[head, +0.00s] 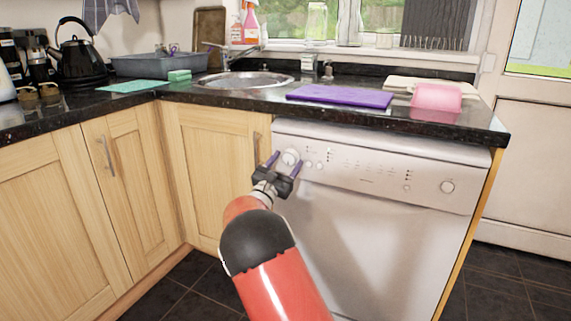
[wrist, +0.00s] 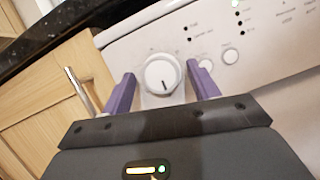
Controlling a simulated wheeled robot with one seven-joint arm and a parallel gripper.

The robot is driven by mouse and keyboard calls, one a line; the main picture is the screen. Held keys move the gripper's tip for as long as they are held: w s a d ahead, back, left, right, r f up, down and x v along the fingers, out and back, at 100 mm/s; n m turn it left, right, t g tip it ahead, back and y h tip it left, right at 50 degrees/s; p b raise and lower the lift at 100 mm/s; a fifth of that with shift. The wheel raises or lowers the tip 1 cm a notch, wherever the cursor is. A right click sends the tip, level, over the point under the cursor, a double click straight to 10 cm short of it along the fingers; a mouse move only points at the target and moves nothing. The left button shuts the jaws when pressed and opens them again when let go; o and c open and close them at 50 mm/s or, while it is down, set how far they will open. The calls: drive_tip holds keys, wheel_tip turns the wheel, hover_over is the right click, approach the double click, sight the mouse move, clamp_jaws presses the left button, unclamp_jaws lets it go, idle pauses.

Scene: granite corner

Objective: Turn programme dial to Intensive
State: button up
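The programme dial is a round white knob (head: 291,157) at the left end of the white dishwasher's (head: 360,230) control panel. The marks around the dial are too small to read.
Small buttons (wrist: 230,56) sit just right of the dial. The dark worktop (head: 235,97) overhangs above, and a cupboard handle (wrist: 79,91) stands out at the left.

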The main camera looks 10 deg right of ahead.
drive_tip(key=c, duration=0.8)
drive_tip(key=shift+c, duration=0.2)
drive_tip(key=shift+f+m+b, duration=0.1)
drive_tip(key=shift+m+b, duration=0.4)
drive_tip(key=shift+b, duration=0.05)
drive_tip(key=shift+m+g+h+b, duration=0.45)
drive_tip(key=shift+m+b, duration=0.25)
drive_tip(key=shift+m, duration=0.2)
drive_tip(key=m+g+b, duration=0.1)
drive_tip(key=m, duration=0.1)
drive_tip(key=m+g+h+b, duration=0.1)
drive_tip(key=m+b, duration=0.1)
drive_tip(key=shift+a+m, duration=0.1)
drive_tip(key=shift+m, duration=0.3)
drive_tip(key=m+g+b, duration=0.2)
drive_tip(key=m, duration=0.2)
drive_tip(key=shift+w, duration=0.1)
drive_tip(key=shift+r+m+g+b, duration=0.25)
drive_tip(key=shift+m+g+b, duration=0.35)
drive_tip(key=shift+m, duration=1.2)
drive_tip(key=shift+g, duration=0.35)
